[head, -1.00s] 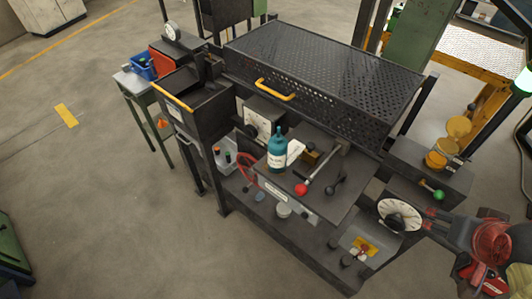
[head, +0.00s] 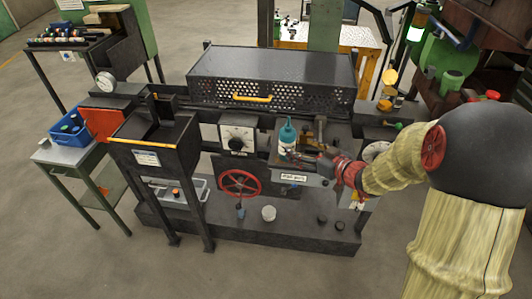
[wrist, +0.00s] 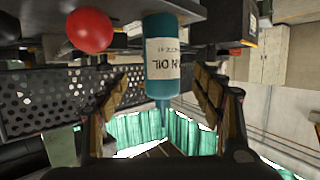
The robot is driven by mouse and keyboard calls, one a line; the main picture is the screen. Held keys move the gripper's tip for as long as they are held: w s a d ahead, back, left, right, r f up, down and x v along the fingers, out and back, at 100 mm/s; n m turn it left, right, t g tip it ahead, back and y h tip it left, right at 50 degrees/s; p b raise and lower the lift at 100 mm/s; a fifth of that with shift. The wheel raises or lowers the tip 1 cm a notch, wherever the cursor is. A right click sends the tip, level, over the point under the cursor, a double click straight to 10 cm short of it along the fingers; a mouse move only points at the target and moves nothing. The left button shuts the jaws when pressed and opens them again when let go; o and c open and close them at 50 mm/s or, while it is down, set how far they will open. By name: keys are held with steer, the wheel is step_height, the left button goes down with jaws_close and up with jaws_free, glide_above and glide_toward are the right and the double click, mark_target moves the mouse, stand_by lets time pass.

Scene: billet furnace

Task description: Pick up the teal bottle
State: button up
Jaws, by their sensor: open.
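The teal bottle (head: 287,132) with a white label stands upright on the dark shelf in front of the perforated guard. In the wrist view the bottle (wrist: 161,88) appears upside down, its nozzle pointing down the picture. My gripper (head: 302,156) reaches in from the right at the bottle's lower part. In the wrist view my gripper (wrist: 162,85) is open, with a finger on each side of the bottle. Gaps show between the bottle and both fingers. I cannot tell exactly how deep the bottle sits between them.
A red ball knob (wrist: 89,31) is close beside the bottle and left finger in the wrist view. A white dial box (head: 238,136) stands left of the bottle. The perforated guard (head: 270,75) is behind it. A red handwheel (head: 240,184) is below.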

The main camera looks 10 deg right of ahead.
mark_target(292, 146)
steer(key=shift+w+a+f, duration=0.15)
steer(key=shift+a+f, duration=0.05)
steer(key=shift+a, duration=0.15)
steer(key=b+x, duration=0.2)
steer(key=x, duration=0.4)
steer(key=shift+w+f, duration=0.15)
steer(key=shift+w, duration=0.1)
steer(key=shift+w+a, duration=0.15)
steer(key=shift+w, duration=0.15)
steer(key=shift+c, duration=1.4)
steer(key=c, duration=1.1)
steer(key=shift+c, duration=0.5)
